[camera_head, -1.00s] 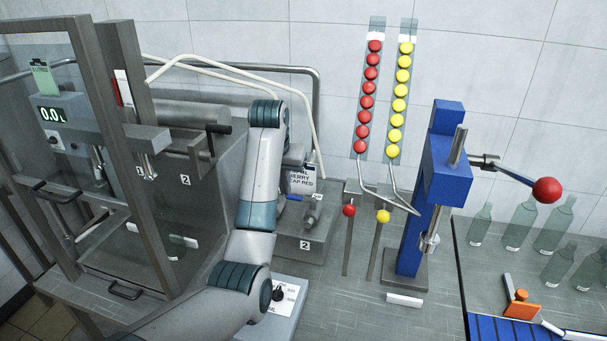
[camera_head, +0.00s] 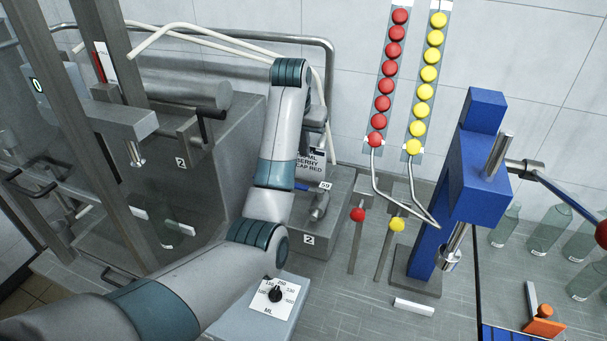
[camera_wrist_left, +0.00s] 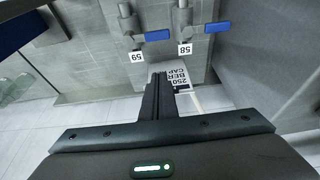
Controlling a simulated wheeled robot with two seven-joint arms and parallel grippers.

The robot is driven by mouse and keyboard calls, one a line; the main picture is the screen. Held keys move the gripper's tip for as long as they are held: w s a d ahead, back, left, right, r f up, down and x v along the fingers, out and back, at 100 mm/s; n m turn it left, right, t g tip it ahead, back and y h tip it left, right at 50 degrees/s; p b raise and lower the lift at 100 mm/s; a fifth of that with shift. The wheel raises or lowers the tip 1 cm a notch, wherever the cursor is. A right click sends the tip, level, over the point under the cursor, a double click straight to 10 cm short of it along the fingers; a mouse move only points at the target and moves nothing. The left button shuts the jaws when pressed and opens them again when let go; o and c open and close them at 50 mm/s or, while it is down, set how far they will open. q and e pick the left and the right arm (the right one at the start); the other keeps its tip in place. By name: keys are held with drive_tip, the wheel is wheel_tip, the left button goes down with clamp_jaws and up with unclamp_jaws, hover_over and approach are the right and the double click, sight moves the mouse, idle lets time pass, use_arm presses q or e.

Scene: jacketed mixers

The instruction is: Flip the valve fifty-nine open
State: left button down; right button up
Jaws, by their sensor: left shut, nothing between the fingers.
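In the left wrist view, valve 59 (camera_wrist_left: 126,22) has a blue lever handle (camera_wrist_left: 157,35) sticking out sideways from its grey body, with an upside-down tag "59" (camera_wrist_left: 137,57) beside it. In the head view the valve (camera_head: 319,206) sits on a grey block, with its tag (camera_head: 325,185) and part of its blue handle showing right of my left arm. My left gripper (camera_wrist_left: 160,82) is shut and empty, apart from the handle and in front of a label card. In the head view my forearm mostly hides it. My right gripper is not in view.
Valve 58 (camera_wrist_left: 182,20) with a similar blue handle (camera_wrist_left: 217,27) stands close beside. A label card (camera_head: 311,163) is near the gripper. Red-knobbed (camera_head: 358,215) and yellow-knobbed (camera_head: 397,225) levers and a blue press (camera_head: 480,170) stand to the right. A dial box (camera_head: 275,295) is in front.

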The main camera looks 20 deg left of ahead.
sight(300, 187)
use_arm(q)
drive_tip(key=shift+f, duration=0.1)
drive_tip(key=p+x, duration=0.3)
drive_tip(key=x, duration=0.7)
drive_tip(key=shift+s+a+p, duration=0.1)
drive_tip(key=shift+s+p, duration=1.45)
drive_tip(key=shift+s, duration=0.4)
